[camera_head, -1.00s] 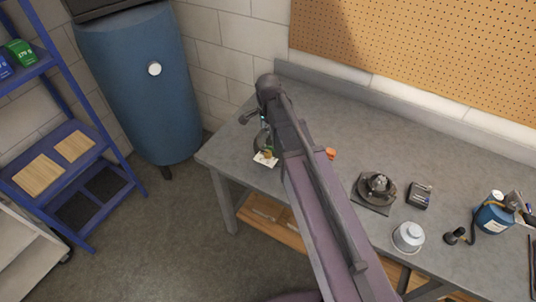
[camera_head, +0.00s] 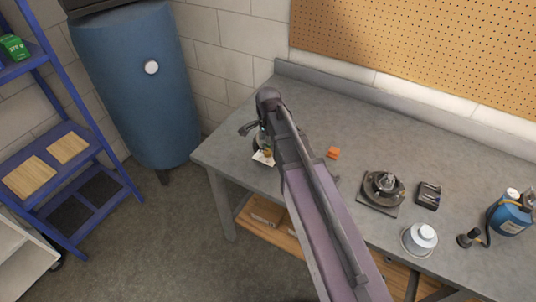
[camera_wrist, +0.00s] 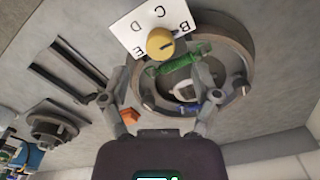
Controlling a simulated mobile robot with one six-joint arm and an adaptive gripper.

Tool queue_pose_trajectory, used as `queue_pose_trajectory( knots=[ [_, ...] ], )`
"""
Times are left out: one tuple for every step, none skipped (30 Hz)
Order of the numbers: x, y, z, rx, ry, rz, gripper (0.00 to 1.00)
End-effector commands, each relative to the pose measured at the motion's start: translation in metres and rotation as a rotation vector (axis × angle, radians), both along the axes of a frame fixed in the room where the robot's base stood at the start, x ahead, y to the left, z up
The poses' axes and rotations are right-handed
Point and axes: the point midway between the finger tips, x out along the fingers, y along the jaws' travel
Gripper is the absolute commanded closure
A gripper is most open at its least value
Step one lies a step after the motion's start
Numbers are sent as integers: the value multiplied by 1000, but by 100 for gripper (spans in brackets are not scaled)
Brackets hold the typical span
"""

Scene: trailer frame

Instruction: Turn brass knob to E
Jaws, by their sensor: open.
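The brass knob (camera_wrist: 160,43) sits on a white card (camera_wrist: 122,30) lettered B, C, D and E, upside down in the wrist view. A dark mark shows on the knob's lower right; I cannot tell surely which letter it points to. E lies at the card's lower left. In the head view the knob (camera_head: 267,153) and card (camera_head: 259,158) are at the bench's left end, partly hidden by my arm. My gripper (camera_wrist: 160,75) is open and empty, its fingers spread below the knob in the wrist view, apart from it. The head view hides the fingertips.
A round grey dish (camera_wrist: 238,55) with a green piece (camera_wrist: 182,58) and a blue piece (camera_wrist: 188,107) lies beside the knob. An orange block (camera_head: 333,153), a dark round fixture (camera_head: 383,187), a white-grey pot (camera_head: 420,238) and a blue canister (camera_head: 509,216) stand farther right.

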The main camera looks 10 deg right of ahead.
Motion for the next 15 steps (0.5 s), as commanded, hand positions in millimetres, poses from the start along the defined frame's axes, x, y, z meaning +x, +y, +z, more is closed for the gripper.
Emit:
queue_pose_trajectory(
  knots=[
    [0, 0, -8, 0, 0, 0, 21],
    [0, 0, -10, 0, 0, 0, 21],
    [0, 0, -14, 0, 0, 0, 21],
    [0, 0, -16, 0, 0, 0, 21],
    [0, 0, -18, 0, 0, 0, 21],
    [0, 0, -21, 0, 0, 0, 21],
    [0, 0, -23, 0, 0, 0, 21],
    [0, 0, -26, 0, 0, 0, 21],
    [0, 0, -28, 0, 0, 0, 21],
    [0, 0, -30, 0, 0, 0, 21],
    [0, 0, -32, 0, 0, 0, 21],
    [0, 0, -35, 0, 0, 0, 21],
    [0, 0, -36, 0, 0, 0, 21],
    [0, 0, -38, 0, 0, 0, 21],
    [0, 0, -39, 0, 0, 0, 21]
  ],
)
